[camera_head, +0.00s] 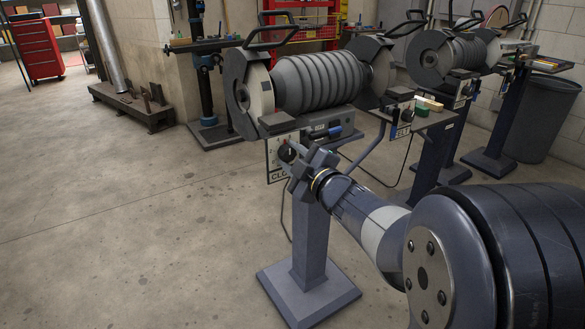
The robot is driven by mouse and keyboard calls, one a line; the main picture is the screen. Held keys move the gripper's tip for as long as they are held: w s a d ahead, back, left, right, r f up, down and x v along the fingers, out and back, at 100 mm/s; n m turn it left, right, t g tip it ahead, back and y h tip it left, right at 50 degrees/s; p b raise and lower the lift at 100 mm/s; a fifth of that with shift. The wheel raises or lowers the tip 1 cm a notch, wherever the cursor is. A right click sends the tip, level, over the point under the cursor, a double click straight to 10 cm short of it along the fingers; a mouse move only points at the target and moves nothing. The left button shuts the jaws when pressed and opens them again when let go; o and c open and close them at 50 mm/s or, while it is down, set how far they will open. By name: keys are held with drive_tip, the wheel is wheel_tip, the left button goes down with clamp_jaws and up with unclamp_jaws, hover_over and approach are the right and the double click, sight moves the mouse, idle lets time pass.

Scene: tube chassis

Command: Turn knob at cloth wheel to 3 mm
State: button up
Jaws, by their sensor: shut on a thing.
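The nearest bench grinder (320,80) stands on a grey pedestal (309,235), with a dark wheel guard at each end of its ribbed motor. A pale panel (273,160) hangs below its left end, with lettering starting "CLO" that my gripper partly covers. The dark knob (286,151) is on this panel, and its scale is too small to read. My gripper (294,157) reaches in from the lower right and is shut on the knob. Its fingers hide much of the knob, so its exact setting cannot be told.
Another grinder (455,50) on a stand is behind to the right, near a dark bin (537,115). A blue drill-like stand (207,90) and a metal base (132,105) are at the back left. A red tool cabinet (38,48) is far left. The left floor is clear.

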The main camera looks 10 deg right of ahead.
drive_tip(key=n+b, duration=0.4)
drive_tip(key=n, duration=0.1)
drive_tip(key=shift+f+n, duration=0.2)
drive_tip(key=shift+n, duration=0.1)
drive_tip(key=shift+r+n+b, duration=0.15)
drive_tip(key=shift+n+b, duration=1.1)
drive_tip(key=shift+n, duration=0.85)
drive_tip(key=o, duration=1)
drive_tip(key=shift+c, duration=0.2)
